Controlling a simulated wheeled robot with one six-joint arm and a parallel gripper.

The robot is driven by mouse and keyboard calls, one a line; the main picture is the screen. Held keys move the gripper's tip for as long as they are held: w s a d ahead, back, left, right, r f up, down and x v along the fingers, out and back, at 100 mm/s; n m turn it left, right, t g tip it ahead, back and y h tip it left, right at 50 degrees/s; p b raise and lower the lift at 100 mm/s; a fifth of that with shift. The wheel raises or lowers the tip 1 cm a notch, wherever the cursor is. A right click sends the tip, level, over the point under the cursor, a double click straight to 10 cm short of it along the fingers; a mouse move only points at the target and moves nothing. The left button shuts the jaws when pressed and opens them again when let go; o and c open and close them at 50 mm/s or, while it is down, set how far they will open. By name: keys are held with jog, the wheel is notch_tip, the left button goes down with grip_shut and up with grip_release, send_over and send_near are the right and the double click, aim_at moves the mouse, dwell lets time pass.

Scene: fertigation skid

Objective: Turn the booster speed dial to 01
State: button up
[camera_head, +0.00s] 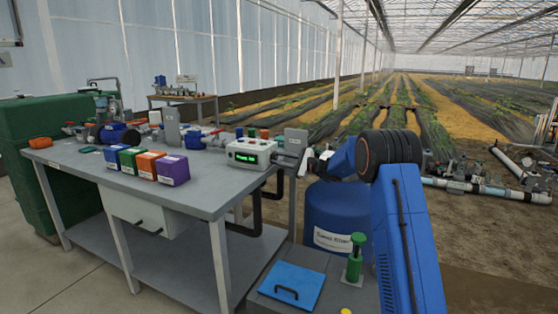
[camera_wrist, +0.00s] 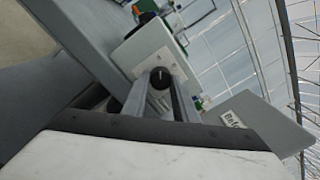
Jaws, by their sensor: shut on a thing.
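The booster speed dial (camera_wrist: 160,75) is a small black round knob with a pale pointer mark, on a light plate. It sits at the middle of the wrist view, between the tips of my gripper (camera_wrist: 158,82), which is shut on it. The light grey control box (camera_head: 243,146) with a lit green display (camera_head: 247,157) stands at the right end of the bench in the head view. My gripper reaches its right side from the right. The dial is hidden in the head view, and the display's digits are too small to read.
Green, blue, orange and purple boxes (camera_head: 172,170) line the grey bench (camera_head: 110,180). A grey sign plate (camera_head: 296,137) stands behind the control box; it is close beside my gripper in the wrist view (camera_wrist: 265,122). A blue drum (camera_head: 338,212) stands below my arm.

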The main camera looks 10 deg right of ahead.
dwell(0.3)
jog(key=o, duration=1.1)
jog(key=shift+s+d, duration=0.1)
jog(key=shift+d, duration=0.05)
jog(key=v, duration=1.1)
jog(key=shift+s+d+f, duration=0.1)
jog(key=shift+s+d, duration=0.15)
